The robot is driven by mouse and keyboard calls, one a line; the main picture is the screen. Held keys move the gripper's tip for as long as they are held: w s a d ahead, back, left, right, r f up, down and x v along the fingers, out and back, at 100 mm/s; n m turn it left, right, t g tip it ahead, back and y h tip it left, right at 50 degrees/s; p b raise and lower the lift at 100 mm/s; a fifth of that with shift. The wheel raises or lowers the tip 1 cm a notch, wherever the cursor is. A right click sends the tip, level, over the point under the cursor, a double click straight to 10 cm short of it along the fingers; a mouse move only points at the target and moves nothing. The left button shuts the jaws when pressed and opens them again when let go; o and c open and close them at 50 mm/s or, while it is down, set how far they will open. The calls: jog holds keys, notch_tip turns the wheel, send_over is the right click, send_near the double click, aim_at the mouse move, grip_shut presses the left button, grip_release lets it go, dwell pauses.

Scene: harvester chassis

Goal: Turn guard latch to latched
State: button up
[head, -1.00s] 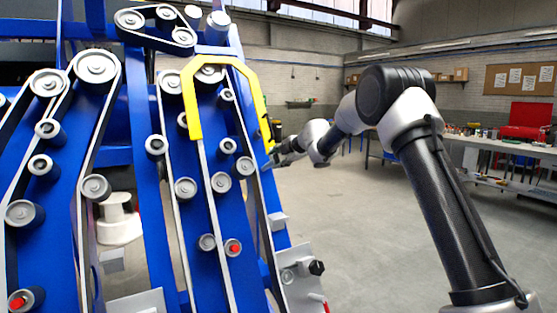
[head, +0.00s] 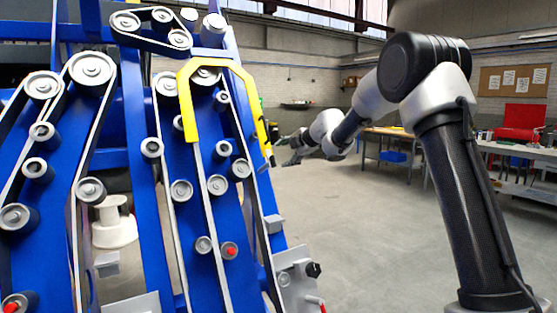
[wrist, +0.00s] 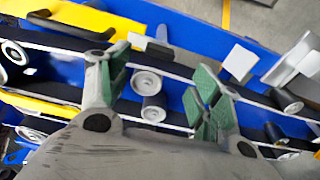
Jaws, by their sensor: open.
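The yellow guard (head: 187,107) arches over the belts on the blue chassis in the head view. A small dark part (head: 270,155) at the lower end of its right leg may be the guard latch; its setting is too small to tell. In the wrist view, a black bar-like handle (wrist: 70,25) lies on the yellow guard (wrist: 42,107), with a small grey and black part (wrist: 148,43) to its right. My gripper (head: 280,150) is just right of the guard's right leg. In the wrist view my gripper (wrist: 160,88) is open, its green-padded fingers apart with nothing held.
Belts and several rollers (head: 91,68) fill the chassis front. A grey bracket (head: 290,280) with a black knob (head: 313,270) projects at its lower right. Open floor lies right of the chassis, with workbenches (head: 500,150) farther back.

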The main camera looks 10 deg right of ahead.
jog(key=shift+v, duration=1.9)
